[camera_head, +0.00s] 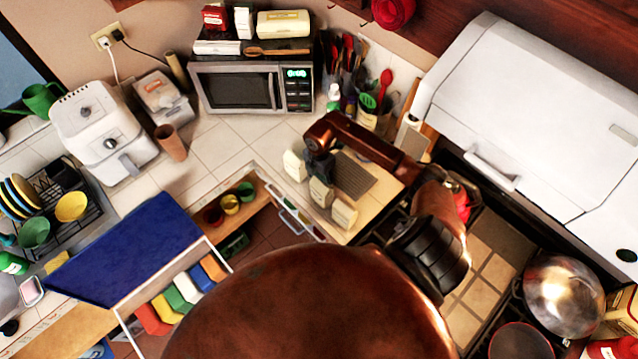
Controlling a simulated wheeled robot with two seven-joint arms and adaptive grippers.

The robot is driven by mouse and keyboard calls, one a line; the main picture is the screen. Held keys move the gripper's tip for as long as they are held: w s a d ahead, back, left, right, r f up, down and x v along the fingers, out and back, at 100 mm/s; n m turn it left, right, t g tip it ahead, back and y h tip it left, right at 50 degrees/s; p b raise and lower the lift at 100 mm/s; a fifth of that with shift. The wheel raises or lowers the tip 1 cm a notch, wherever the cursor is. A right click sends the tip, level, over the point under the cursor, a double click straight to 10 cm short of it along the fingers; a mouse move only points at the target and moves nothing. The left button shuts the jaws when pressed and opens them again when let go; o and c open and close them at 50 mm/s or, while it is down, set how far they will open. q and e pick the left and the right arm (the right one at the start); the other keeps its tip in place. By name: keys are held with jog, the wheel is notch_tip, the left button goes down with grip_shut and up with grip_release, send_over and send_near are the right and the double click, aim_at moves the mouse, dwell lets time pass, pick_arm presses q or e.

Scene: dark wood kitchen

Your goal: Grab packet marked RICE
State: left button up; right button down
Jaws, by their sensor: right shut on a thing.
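My left gripper is out of view.
A microwave (238,88) stands behind, with a utensil holder (366,115) to its right. An open drawer with small bowls (230,204) lies left of the board. A large white hood (545,110) hangs at right, above a stove with a metal pot (563,295).

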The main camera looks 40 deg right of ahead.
jog(key=shift+s+f, duration=0.15)
jog(key=shift+r, duration=0.2)
jog(key=shift+w+r+b, duration=0.2)
jog(key=shift+r+b, duration=0.75)
jog(key=shift+r, duration=0.15)
jog(key=s+a+r+b, duration=0.1)
jog(key=s+a+r, duration=0.1)
jog(key=a+r, duration=0.3)
jog(key=s+a+r+b, duration=0.2)
jog(key=a+r, duration=0.3)
jog(key=a, duration=0.3)
jog(key=shift+s+r, duration=0.25)
jog(key=shift+s, duration=0.5)
jog(key=c, duration=2.7)
grip_release()
jog(key=o, duration=2.1)
jog(key=shift+o, duration=0.2)
